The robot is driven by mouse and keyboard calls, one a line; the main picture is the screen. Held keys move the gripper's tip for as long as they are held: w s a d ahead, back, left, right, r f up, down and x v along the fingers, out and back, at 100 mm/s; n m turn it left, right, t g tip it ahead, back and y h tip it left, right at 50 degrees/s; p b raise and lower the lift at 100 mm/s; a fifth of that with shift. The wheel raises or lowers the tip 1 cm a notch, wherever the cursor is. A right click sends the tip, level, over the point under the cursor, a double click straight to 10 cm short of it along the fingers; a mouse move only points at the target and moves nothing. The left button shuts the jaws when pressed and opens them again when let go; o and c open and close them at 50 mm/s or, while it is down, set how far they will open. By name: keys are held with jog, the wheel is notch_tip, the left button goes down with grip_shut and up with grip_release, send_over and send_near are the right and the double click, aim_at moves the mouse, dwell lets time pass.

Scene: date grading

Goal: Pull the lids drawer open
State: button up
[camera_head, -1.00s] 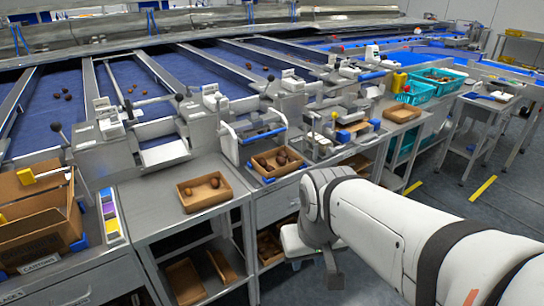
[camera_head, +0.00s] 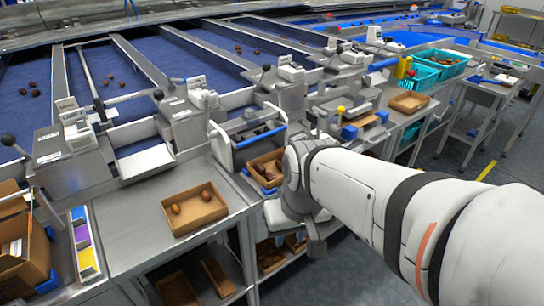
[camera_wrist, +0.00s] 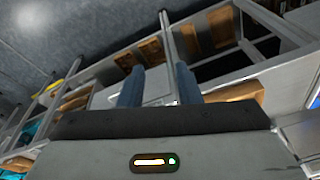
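My gripper (camera_wrist: 158,82) shows in the wrist view as two blue-grey fingers standing apart, with nothing clearly held between them. A pale metal front (camera_wrist: 104,98) lies behind and beside the fingers; it looks like a drawer front under the bench, but I can read no label. Its handle cannot be made out, and I cannot tell whether the fingers touch it. In the head view my wrist is low in front of the middle bench, below a cardboard tray of dates (camera_head: 263,168).
A shallow cardboard tray with two dates (camera_head: 183,224) stands on the metal bench to the left. Open shelves below hold cardboard trays (camera_head: 218,278). Bench legs and frame bars (camera_wrist: 166,35) are close to the fingers.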

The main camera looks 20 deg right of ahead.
jog(key=w+d+f+m+t+y+b, duration=0.1)
jog(key=w+f+m+y+b, duration=0.2)
jog(key=w+f+y+b, duration=0.3)
jog(key=w+f+m+t+y+b, duration=0.25)
jog(key=w+f+y+b, duration=0.2)
jog(key=f, duration=0.45)
jog(key=w+d+f+m+t+h+b, duration=0.2)
jog(key=w+d+f+m+t+h, duration=0.15)
jog(key=d, duration=0.55)
jog(key=w+d+f+m+t+h+b, duration=0.2)
jog(key=w+d+f+m+t, duration=0.3)
jog(key=d, duration=0.4)
jog(key=x, duration=0.7)
jog(key=shift+w+r, duration=0.25)
grip_shut()
